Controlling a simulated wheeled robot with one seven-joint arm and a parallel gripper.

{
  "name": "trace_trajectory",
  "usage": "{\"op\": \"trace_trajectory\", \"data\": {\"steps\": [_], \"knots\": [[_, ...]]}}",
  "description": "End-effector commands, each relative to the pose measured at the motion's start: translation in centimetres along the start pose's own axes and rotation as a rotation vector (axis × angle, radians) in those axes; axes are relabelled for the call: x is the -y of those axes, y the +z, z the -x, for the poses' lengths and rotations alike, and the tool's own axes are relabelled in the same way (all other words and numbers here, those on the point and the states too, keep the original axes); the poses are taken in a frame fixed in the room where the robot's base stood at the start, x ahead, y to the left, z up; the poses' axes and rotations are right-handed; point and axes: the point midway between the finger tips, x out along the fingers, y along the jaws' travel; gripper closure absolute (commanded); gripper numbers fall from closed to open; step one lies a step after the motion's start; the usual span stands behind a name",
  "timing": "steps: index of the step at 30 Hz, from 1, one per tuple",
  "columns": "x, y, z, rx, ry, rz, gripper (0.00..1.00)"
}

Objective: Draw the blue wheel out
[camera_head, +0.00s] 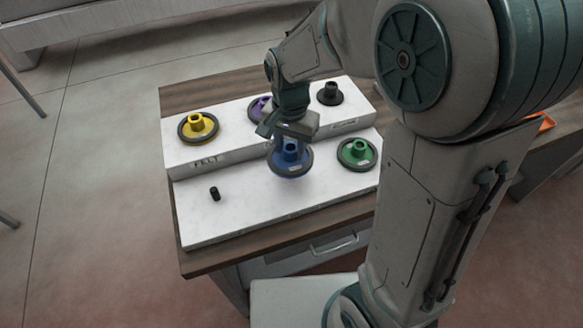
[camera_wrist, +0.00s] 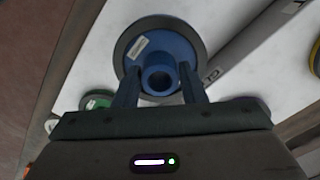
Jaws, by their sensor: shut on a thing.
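The blue wheel (camera_head: 290,165) is a round disc with a dark rim and a raised hub, over the front step of the white stand in the head view. My gripper (camera_head: 290,143) is above it, with its fingers at the hub. In the wrist view my gripper (camera_wrist: 160,90) has one finger on each side of the blue wheel's hub (camera_wrist: 160,72), shut on it. A pale label shows on the disc. Whether the wheel still touches the stand or a post is hard to tell.
A green wheel (camera_head: 357,153) sits just right of the blue one. Yellow (camera_head: 198,127), purple (camera_head: 258,108) and black (camera_head: 329,93) wheels stand on the raised back step. A bare black peg (camera_head: 214,193) stands at the front left. The white front step (camera_head: 240,215) is otherwise clear.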

Motion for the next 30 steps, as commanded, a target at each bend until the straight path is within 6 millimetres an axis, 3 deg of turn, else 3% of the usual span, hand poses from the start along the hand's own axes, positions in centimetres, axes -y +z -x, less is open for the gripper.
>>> {"op": "trace_trajectory", "data": {"steps": [14,25,30], "knots": [[0.0,0.0,0.8,-0.001,-0.001,0.0,0.99],[0.1,0.0,4.2,-0.001,-0.002,0.001,0.99],[0.0,0.0,4.6,-0.001,-0.001,0.001,0.99]]}}
